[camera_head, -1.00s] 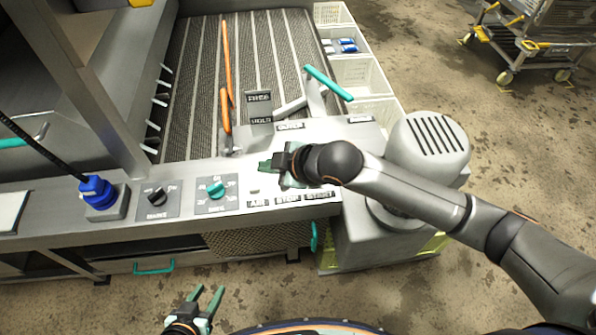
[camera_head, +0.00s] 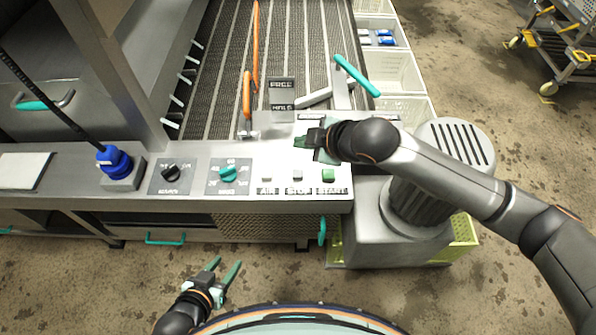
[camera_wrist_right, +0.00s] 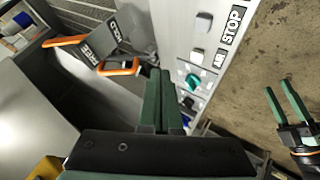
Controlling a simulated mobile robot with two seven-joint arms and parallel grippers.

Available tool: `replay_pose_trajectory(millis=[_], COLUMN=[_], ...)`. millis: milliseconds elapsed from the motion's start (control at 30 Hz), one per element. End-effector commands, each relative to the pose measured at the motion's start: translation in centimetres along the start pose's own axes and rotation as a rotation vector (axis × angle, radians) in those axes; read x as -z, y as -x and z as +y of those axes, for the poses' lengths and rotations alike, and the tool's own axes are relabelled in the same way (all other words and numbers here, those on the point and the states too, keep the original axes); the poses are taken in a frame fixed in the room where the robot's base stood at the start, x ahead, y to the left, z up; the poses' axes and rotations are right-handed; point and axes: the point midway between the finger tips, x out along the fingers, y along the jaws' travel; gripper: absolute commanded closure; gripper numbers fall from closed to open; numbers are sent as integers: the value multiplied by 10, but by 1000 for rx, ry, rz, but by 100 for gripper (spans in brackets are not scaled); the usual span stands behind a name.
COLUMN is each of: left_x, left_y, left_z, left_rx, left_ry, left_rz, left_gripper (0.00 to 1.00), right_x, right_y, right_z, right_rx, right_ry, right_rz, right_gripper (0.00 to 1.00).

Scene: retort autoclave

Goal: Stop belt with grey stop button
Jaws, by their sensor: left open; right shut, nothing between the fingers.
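The grey stop button (camera_head: 298,175) sits on the pale panel above the STOP label (camera_head: 298,191), between the AIR button (camera_head: 267,178) and the green START button (camera_head: 327,175). In the right wrist view the stop button (camera_wrist_right: 203,22) is at the top, beside its label. My right gripper (camera_head: 303,141) is shut and empty, over the panel behind the button row and apart from the stop button. Its closed green fingers (camera_wrist_right: 160,88) show in the wrist view. My left gripper (camera_head: 228,272) is open and empty, in front of the console over the floor.
A teal knob (camera_head: 228,173), a black knob (camera_head: 171,172) and a blue plug (camera_head: 113,160) line the console on the left. Orange levers (camera_head: 247,95) and a teal-handled lever (camera_head: 356,75) stand behind. A grey motor housing (camera_head: 455,148) is at right, under my right arm.

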Motion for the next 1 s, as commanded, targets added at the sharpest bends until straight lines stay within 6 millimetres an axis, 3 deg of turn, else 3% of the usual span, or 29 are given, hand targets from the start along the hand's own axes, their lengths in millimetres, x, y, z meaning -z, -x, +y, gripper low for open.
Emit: replay_pose_trajectory(millis=[633, 1000], left_x=[-62, -63], left_y=[-56, -57], left_z=[-4, -2], left_rx=[0, -5], left_ry=[0, 0], left_rz=[0, -9], left_gripper=[50, 50], right_x=[-34, -43], right_y=[-47, -60], right_z=[-34, -44], right_rx=[-1, -1], right_ry=[1, 0], right_rz=[1, 1], right_gripper=[100, 100])
